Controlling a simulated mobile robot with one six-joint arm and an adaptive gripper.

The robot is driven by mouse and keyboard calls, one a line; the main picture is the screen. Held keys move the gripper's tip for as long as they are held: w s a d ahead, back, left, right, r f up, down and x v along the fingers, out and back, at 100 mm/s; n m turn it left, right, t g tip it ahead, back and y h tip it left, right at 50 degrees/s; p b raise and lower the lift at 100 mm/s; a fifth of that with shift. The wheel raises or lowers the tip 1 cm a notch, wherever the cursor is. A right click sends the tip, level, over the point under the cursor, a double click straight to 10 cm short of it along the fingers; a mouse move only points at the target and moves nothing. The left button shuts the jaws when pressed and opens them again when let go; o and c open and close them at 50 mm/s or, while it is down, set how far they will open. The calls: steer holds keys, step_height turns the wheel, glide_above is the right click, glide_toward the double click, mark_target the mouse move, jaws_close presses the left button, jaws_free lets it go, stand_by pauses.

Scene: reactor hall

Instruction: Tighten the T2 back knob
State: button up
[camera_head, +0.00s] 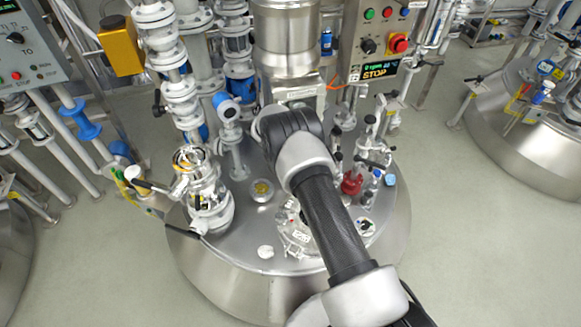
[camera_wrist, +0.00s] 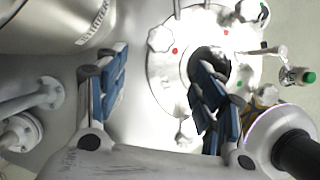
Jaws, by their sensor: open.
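In the wrist view my gripper (camera_wrist: 162,70) is open, its two blue-padded fingers apart with nothing between the tips. Beyond them is a round pale hatch flange (camera_wrist: 160,75) with a dark central opening, partly covered by the right finger. A pale lobed knob (camera_wrist: 160,38) sits at the flange's upper left, beside a red dot. Another knob (camera_wrist: 248,10) sits at the upper right, and a third (camera_wrist: 185,132) at the lower edge. Green dots mark the right side. I cannot tell which is the T2 back knob. In the head view my arm hides the gripper and part of the hatch.
The hatch is on the steel reactor lid (camera_head: 250,215). White piping with valves (camera_head: 160,50) rises at left. A red fitting (camera_head: 352,183) stands right of my arm. A control box (camera_head: 378,40) showing STOP is behind. Open floor (camera_head: 470,230) lies to the right.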

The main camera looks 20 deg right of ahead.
steer(key=s+d+r+m+t+y+p, duration=0.25)
steer(key=d+r+m+y+p, duration=0.25)
steer(key=d+m+y+p, duration=0.45)
steer(key=shift+m+g+h, duration=0.35)
steer(key=shift+h, duration=0.5)
steer(key=b+x, duration=0.3)
steer(key=x, duration=0.2)
steer(key=d+b+x, duration=0.1)
steer(key=b+x, duration=0.2)
steer(key=x, duration=0.3)
steer(key=b+x, duration=0.3)
steer(key=x, duration=0.3)
steer(key=shift+s+d+f+b, duration=0.25)
steer(key=shift+s+d+b, duration=0.05)
steer(key=shift+d, duration=0.05)
steer(key=shift+c, duration=0.2)
steer(key=c, duration=1)
steer(key=shift+r, duration=0.1)
